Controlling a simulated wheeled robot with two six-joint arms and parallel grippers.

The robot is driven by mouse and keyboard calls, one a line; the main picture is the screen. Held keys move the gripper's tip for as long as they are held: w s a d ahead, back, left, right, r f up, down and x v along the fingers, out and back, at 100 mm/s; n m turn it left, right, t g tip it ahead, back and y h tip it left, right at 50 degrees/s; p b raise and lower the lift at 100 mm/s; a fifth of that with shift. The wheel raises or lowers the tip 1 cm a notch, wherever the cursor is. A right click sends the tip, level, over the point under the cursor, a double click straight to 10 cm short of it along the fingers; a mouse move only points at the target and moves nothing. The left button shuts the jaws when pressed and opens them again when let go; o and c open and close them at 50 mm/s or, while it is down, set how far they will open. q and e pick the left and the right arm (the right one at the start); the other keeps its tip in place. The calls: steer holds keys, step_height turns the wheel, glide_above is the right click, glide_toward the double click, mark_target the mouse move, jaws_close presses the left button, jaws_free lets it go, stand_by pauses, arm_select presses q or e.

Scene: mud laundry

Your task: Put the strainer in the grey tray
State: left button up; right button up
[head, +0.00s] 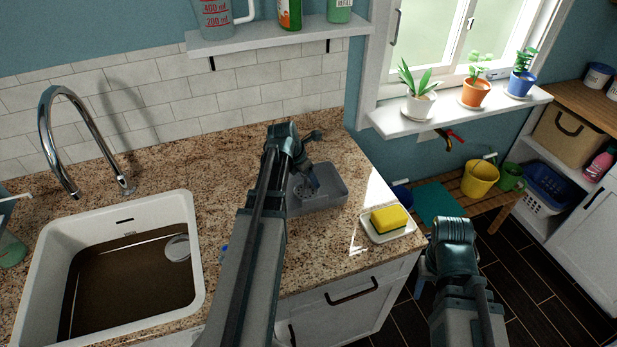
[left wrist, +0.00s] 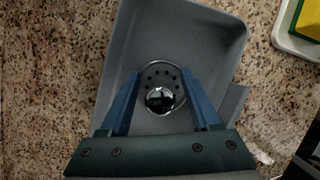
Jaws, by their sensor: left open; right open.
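The strainer (left wrist: 163,88), a small round metal piece with holes and a shiny knob, is inside the grey tray (left wrist: 215,20) in the left wrist view. My left gripper (left wrist: 160,84) is open, with its blue fingers on either side of the strainer; whether they touch it I cannot tell. In the head view the grey tray (head: 333,181) stands on the granite counter, and my left gripper (head: 304,187) reaches down into it. The strainer is hard to make out there. My right gripper (head: 426,272) is off the counter's right side, mostly hidden by its own arm.
A white dish (head: 393,236) with a yellow sponge (head: 389,218) sits right of the tray. The white sink (head: 185,210) with brown water and a tap (head: 47,130) is at left. A small blue thing (head: 224,251) shows beside my left arm.

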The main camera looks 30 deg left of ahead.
arm_select(q)
steer(key=p+v, duration=1.1)
steer(key=v, duration=0.1)
steer(key=shift+r, duration=0.2)
steer(key=s+d+m+g+y, duration=0.1)
steer(key=s+d+m, duration=0.3)
steer(key=d+m, duration=0.7)
steer(key=s+d+f+m+g+y, duration=0.1)
steer(key=s+d+m, duration=0.4)
steer(key=d+m, duration=0.5)
steer(key=s+d+m+g, duration=0.2)
steer(key=s+d+m, duration=0.2)
steer(key=d+m, duration=0.7)
steer(key=m, duration=0.3)
steer(key=shift+s+d+f+m+y, duration=0.3)
steer(key=shift+s+m+y, duration=0.05)
steer(key=shift+m+y, duration=0.05)
steer(key=shift+f, duration=0.1)
